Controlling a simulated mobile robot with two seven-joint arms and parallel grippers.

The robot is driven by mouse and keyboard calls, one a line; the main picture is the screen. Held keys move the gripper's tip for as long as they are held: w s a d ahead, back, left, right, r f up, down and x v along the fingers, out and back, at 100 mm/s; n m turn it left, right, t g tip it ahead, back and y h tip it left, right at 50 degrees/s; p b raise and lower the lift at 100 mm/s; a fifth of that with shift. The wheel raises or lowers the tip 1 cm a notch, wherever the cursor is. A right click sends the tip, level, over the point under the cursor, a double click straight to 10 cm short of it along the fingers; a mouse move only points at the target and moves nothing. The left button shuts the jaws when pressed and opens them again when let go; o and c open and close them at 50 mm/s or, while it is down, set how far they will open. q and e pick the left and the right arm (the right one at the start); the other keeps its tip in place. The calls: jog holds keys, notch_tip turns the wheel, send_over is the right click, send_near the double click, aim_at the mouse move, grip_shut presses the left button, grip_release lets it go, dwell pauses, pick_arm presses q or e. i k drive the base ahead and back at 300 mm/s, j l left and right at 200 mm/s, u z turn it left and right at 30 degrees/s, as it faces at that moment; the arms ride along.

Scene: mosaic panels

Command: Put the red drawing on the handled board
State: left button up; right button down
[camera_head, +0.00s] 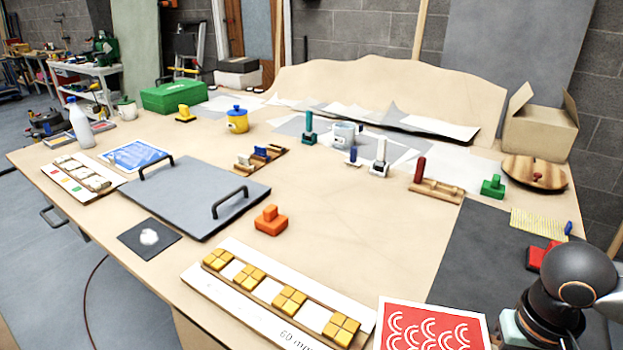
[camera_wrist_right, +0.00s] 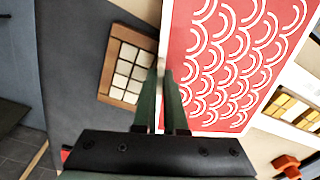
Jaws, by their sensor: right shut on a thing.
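The red drawing (camera_head: 432,328), a sheet with white arc patterns and a white border, shows at the bottom edge of the head view, partly cut off. In the right wrist view the drawing (camera_wrist_right: 235,62) fills the upper right. My right gripper (camera_wrist_right: 162,72) is shut on its white edge. In the head view my right arm comes in at the lower right, and its fingers are out of frame. The handled board (camera_head: 190,190), a flat grey panel with two black handles, lies on the table at left centre with its top bare. My left gripper is not in view.
A white strip with yellow tiles (camera_head: 270,290) lies between the drawing and the board. An orange block (camera_head: 270,221) stands right of the board. A small dark square with white material (camera_head: 150,238) lies at the board's front. A tile frame (camera_wrist_right: 125,72) shows in the wrist view.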

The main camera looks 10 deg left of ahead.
aim_at(192, 188)
jog(key=u, duration=0.85)
jog(key=i+j+u, duration=0.1)
jog(key=u, duration=0.35)
jog(key=i+u, duration=0.1)
jog(key=u, duration=0.3)
jog(key=i+j, duration=0.15)
jog(key=i, duration=0.4)
jog(key=i+j, duration=0.15)
jog(key=i, duration=0.35)
